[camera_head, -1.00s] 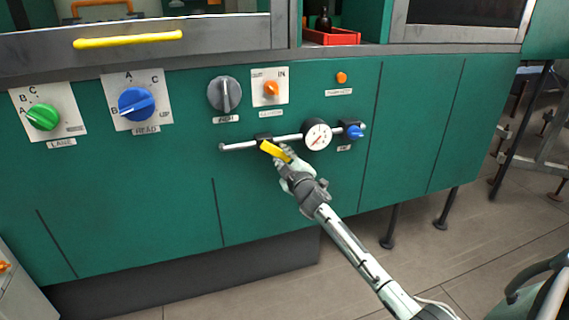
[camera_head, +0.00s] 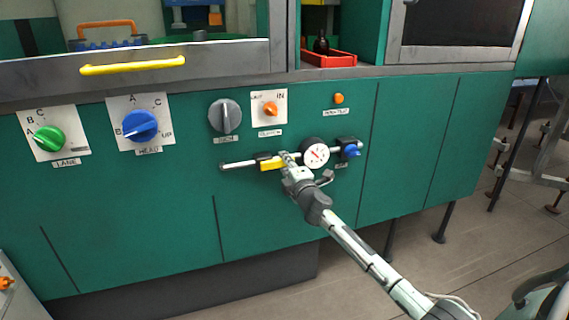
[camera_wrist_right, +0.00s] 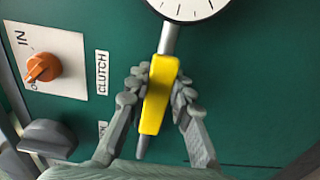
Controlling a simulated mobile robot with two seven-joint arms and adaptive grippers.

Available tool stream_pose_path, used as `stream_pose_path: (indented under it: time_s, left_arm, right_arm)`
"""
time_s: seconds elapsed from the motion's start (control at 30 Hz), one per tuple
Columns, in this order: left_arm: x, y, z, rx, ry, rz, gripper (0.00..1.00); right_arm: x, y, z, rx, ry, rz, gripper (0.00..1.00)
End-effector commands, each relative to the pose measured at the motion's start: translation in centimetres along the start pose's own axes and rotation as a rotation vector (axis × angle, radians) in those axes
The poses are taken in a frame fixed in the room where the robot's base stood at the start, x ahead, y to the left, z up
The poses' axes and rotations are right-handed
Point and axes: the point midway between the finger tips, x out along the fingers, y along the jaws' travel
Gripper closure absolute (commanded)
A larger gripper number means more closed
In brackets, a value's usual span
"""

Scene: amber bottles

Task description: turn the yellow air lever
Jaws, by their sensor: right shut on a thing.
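The yellow air lever (camera_head: 270,164) is on a thin horizontal metal pipe (camera_head: 238,165) on the green machine front. It now lies about along the pipe, left of the round white gauge (camera_head: 315,154). My right gripper (camera_head: 286,168) is at the lever's right part and hides some of it. In the right wrist view, the lever (camera_wrist_right: 157,95) lies between the two grey fingers of the gripper (camera_wrist_right: 158,92), which are shut on it. The pipe shows at both ends of the lever. My left gripper is not in view.
A blue valve knob (camera_head: 351,151) is right of the gauge. Above the pipe are a grey knob (camera_head: 225,116), an orange clutch knob (camera_head: 270,109) and an orange button (camera_head: 338,99). Blue (camera_head: 140,126) and green (camera_head: 48,139) dials are at left. The panel below the pipe is bare.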

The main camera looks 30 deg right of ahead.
Motion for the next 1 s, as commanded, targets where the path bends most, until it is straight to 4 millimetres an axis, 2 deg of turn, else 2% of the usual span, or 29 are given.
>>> stream_pose_path:
  time_s: [0.47,0.5,0.67,1.0]
  left_arm:
    - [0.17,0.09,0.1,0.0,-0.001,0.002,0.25]
    - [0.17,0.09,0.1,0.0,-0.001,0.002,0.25]
    - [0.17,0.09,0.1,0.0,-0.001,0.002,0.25]
    - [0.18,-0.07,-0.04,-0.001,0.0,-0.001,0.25]
  right_arm:
    - [0.0,0.08,0.01,-0.021,-0.001,0.0,1.0]
    - [0.0,0.08,0.01,-0.021,-0.001,0.0,0.78]
    - [0.0,0.09,0.01,-0.019,0.0,0.0,0.58]
    - [-0.24,0.06,0.0,-0.016,0.0,0.0,0.57]
